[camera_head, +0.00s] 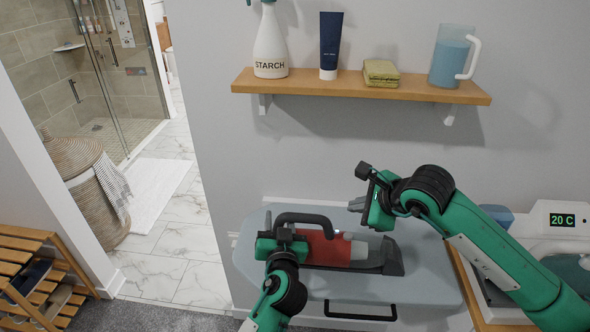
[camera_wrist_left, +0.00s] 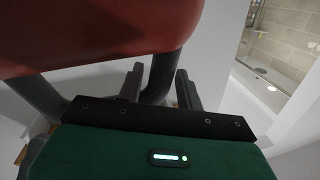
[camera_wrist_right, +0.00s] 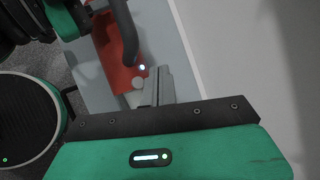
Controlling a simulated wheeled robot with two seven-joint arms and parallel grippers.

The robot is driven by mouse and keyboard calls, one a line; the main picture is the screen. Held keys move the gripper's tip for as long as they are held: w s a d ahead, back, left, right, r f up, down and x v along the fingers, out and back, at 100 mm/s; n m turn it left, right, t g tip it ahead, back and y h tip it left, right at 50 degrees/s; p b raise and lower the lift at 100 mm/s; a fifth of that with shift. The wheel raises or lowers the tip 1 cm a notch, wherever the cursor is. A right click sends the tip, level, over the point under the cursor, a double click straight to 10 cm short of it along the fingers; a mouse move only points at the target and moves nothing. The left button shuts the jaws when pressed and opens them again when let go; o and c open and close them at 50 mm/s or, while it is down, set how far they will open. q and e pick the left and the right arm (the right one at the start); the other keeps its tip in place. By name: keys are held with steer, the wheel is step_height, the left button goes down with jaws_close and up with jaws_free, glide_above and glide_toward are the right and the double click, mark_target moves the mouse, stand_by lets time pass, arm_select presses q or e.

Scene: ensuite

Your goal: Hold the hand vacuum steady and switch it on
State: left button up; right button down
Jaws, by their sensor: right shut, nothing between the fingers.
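The hand vacuum (camera_head: 330,249) has a red body, a dark looped handle and a grey front end. It lies on a grey-blue board. My left gripper (camera_head: 283,238) is at the handle's left end. In the left wrist view its fingers (camera_wrist_left: 160,88) stand on both sides of a dark handle post, below the red body (camera_wrist_left: 95,35). My right gripper (camera_head: 358,204) is shut and empty, above and behind the vacuum's right part. In the right wrist view its closed fingers (camera_wrist_right: 157,92) appear beside the red body (camera_wrist_right: 118,60), near a small bright white spot.
A device reading 20 C (camera_head: 562,220) stands at right. A wicker basket (camera_head: 85,185) and slatted rack (camera_head: 35,275) are at left.

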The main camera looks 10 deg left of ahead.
arm_select(q)
steer(key=shift+o, duration=0.7)
